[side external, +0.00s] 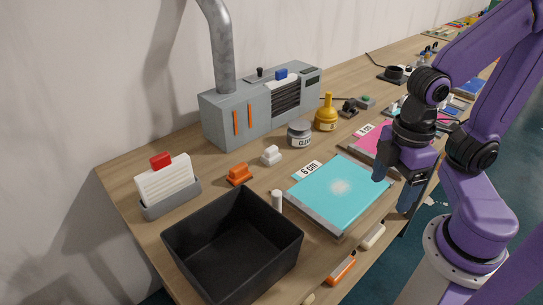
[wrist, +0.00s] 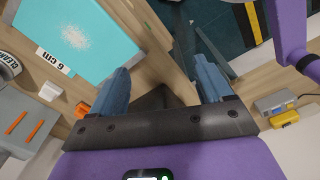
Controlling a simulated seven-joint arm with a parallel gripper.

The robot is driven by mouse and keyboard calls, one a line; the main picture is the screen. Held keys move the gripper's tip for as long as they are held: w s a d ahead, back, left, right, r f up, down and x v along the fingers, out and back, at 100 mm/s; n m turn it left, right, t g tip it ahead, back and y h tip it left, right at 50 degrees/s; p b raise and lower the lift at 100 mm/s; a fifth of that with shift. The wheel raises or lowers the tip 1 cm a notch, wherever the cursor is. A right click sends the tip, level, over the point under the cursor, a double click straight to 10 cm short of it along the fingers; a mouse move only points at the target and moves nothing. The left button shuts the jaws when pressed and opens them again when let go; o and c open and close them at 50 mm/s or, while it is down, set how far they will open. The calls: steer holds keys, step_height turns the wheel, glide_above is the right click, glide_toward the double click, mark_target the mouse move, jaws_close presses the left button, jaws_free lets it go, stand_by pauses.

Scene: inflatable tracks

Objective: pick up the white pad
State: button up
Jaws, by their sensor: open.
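A small white pad (side external: 271,156) with a raised top sits on the wooden bench, in front of the grey machine and behind an orange pad (side external: 239,174) of similar shape. In the wrist view the white pad (wrist: 50,91) lies at the left, beside the orange one (wrist: 82,108). My gripper (side external: 394,190) is at the right, near the right edge of a teal sheet, well apart from the white pad. Its two blue fingers (wrist: 160,64) are spread, with nothing held between them.
A black open bin (side external: 232,245) stands at the front left. The teal sheet (side external: 325,190) lies on the bench between the white pad and my gripper. A grey jar (side external: 299,135), a yellow bottle (side external: 326,115) and the grey machine (side external: 235,120) stand behind. A white cylinder (side external: 277,201) stands by the bin.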

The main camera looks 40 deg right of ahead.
steer(key=w+a+r+n, duration=0.15)
steer(key=w+a, duration=0.35)
steer(key=w, duration=0.6)
steer(key=n, duration=0.4)
glide_above(271, 148)
steer(key=f, duration=1.3)
steer(key=shift+w+a+f, duration=0.15)
steer(key=shift+a+f, duration=0.15)
steer(key=shift+s+d+f, duration=0.1)
steer(key=shift+d+f, duration=0.05)
steer(key=shift+f, duration=1.2)
steer(key=shift+s+d+f, duration=0.1)
steer(key=shift+d+f, duration=0.05)
steer(key=shift+f, duration=1.2)
steer(key=c, duration=1.2)
